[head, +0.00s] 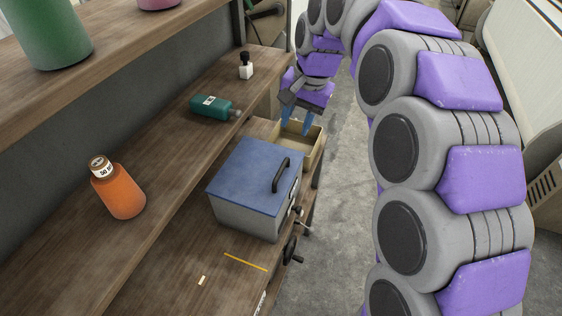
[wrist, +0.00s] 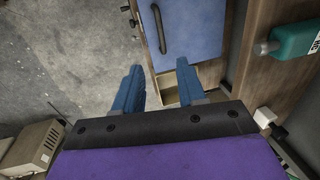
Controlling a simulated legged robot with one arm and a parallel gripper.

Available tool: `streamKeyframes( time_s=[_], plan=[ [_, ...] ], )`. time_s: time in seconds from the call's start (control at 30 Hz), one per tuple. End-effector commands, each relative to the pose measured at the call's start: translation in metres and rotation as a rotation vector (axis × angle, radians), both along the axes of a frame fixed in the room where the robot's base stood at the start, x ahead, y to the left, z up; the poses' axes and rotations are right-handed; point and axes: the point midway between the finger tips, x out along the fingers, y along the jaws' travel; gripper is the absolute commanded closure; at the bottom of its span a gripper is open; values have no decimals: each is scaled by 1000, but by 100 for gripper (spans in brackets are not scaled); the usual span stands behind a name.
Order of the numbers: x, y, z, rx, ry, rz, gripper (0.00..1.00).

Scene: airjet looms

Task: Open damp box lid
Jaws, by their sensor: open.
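The damp box (head: 247,217) is a light grey box on the lower wooden shelf. Its blue lid (head: 252,172) is shut flat on top and carries a dark handle (head: 281,174). In the wrist view the lid (wrist: 190,28) and the handle (wrist: 159,30) show at the top, beyond the fingertips. My gripper (head: 297,122) is above the open tray behind the box, apart from the lid and handle. In the wrist view my gripper (wrist: 158,72) has its two blue fingers spread with nothing between them.
An open wooden tray (head: 317,155) stands behind the box. A teal bottle (head: 211,108), a small white bottle (head: 246,70) and an orange bottle (head: 120,194) are on the wooden shelf to the left. Concrete floor (head: 325,225) is clear to the right.

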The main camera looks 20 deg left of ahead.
Motion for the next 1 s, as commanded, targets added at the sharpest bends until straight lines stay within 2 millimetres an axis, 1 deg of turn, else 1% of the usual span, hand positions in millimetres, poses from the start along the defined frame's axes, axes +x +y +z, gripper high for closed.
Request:
streamKeyframes(
  time_s=[0.17,0.33,0.7,0.9,1.0],
  plan=[
    [1,7,-23,-3,2,0,60],
    [0,16,-57,-6,4,3,60],
    [1,27,-127,-4,3,2,60],
    [2,32,-155,-1,0,1,60],
    [2,34,-163,-3,1,1,60]
  ],
)
